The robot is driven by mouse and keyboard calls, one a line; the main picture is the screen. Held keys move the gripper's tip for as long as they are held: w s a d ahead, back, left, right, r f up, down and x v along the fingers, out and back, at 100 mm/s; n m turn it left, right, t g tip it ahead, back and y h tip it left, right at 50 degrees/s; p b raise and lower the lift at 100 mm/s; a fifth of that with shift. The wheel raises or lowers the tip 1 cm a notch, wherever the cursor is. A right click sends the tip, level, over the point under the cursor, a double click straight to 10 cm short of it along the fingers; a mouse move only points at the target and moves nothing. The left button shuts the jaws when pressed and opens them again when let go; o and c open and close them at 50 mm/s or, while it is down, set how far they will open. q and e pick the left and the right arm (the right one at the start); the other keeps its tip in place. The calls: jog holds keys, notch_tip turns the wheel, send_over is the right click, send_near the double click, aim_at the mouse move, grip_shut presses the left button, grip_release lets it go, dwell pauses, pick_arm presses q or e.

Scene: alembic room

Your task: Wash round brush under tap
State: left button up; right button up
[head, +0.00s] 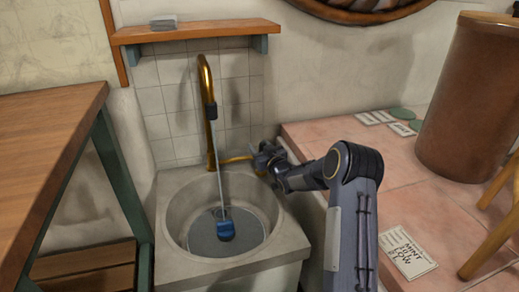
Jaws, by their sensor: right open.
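The brass tap (204,72) rises behind a round stone basin (176,215) and curves forward over it. A thin pale grey line (218,165) runs from the dark spout end to the basin; I cannot tell whether it is water or a rod. At its foot a blue object (226,231), perhaps the brush, is in the basin over a grey, round bottom or water surface. My right gripper (264,160) is open beside the outer end of the tap's brass side lever (236,159); whether they touch is unclear. My left gripper is out of view.
A wooden shelf (205,33) with a small grey block (163,22) hangs above the tap. A wooden table (45,125) stands on the left. On the right, a pink tiled top (395,175) holds a large brown container (478,95), cards (407,250) and green discs (401,114).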

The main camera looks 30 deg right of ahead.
grip_shut()
jog(key=w+g+p, duration=0.1)
jog(key=g+p, duration=0.1)
jog(key=p, duration=0.2)
jog(key=shift+w+d+r+p, duration=0.1)
jog(key=shift+r+p, duration=0.1)
jog(key=shift+p, duration=0.15)
jog(key=shift+w+f+g, duration=0.1)
jog(key=shift+f+g, duration=0.2)
jog(key=shift+g, duration=0.1)
grip_release()
jog(key=p+v, duration=0.2)
jog(key=v, duration=0.5)
jog(key=shift+s, duration=0.4)
